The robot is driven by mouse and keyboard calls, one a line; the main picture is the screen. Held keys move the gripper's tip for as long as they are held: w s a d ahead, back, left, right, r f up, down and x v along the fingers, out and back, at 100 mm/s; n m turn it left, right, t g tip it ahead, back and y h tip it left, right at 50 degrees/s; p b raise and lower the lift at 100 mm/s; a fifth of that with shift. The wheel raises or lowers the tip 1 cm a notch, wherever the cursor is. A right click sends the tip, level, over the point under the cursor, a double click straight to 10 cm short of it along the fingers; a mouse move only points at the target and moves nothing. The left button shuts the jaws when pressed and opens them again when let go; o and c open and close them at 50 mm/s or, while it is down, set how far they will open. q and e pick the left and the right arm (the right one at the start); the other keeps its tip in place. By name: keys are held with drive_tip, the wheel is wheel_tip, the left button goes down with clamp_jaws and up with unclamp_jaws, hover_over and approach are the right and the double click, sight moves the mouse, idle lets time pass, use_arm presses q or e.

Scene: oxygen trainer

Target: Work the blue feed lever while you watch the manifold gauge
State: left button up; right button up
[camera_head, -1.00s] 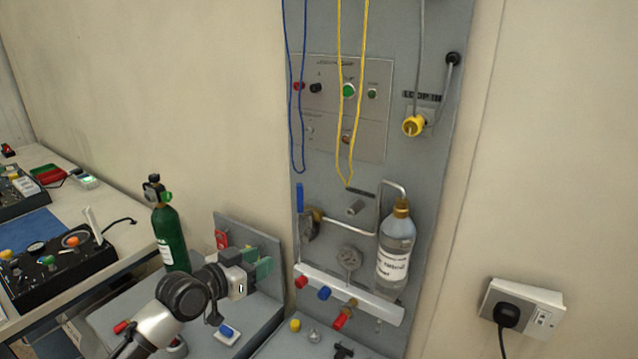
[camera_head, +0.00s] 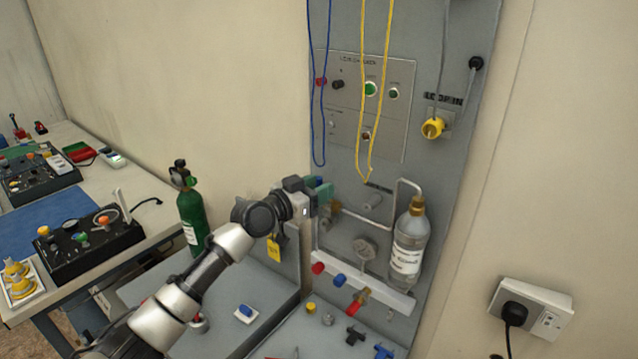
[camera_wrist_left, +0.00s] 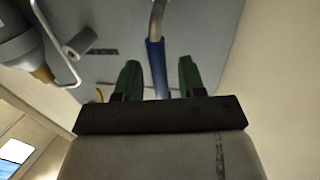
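The blue feed lever (camera_wrist_left: 154,60) shows in the left wrist view, running between the two green fingers of my left gripper (camera_head: 325,191). The gripper is open, with a visible gap on each side of the lever. In the head view, the gripper is at the panel and mostly hides the lever. The round grey manifold gauge (camera_head: 365,248) is on the panel, below and right of the gripper; its reading is too small to tell. My right gripper is in neither view.
A clear bottle (camera_head: 409,245) hangs right of the gauge, beside a bent metal pipe. A white manifold bar (camera_head: 385,293) with coloured fittings lies below. A green cylinder (camera_head: 192,215) stands left of my arm. Blue and yellow cords (camera_head: 364,130) hang above.

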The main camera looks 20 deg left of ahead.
use_arm(q)
drive_tip(key=shift+w+d, duration=0.1)
drive_tip(key=shift+w, duration=0.05)
drive_tip(key=shift+c, duration=0.2)
clamp_jaws()
drive_tip(key=shift+f+b, duration=0.15)
drive_tip(key=shift+b, duration=0.25)
drive_tip(key=a+n+b, duration=0.1)
drive_tip(key=n+b, duration=0.1)
drive_tip(key=a+n+b, duration=0.1)
drive_tip(key=b, duration=0.1)
drive_tip(key=w+a+n+t+b, duration=0.1)
drive_tip(key=n+b, duration=0.1)
drive_tip(key=shift+w+a+f+n+b, duration=0.1)
drive_tip(key=shift+f+n+b, duration=0.2)
drive_tip(key=shift+b, duration=0.1)
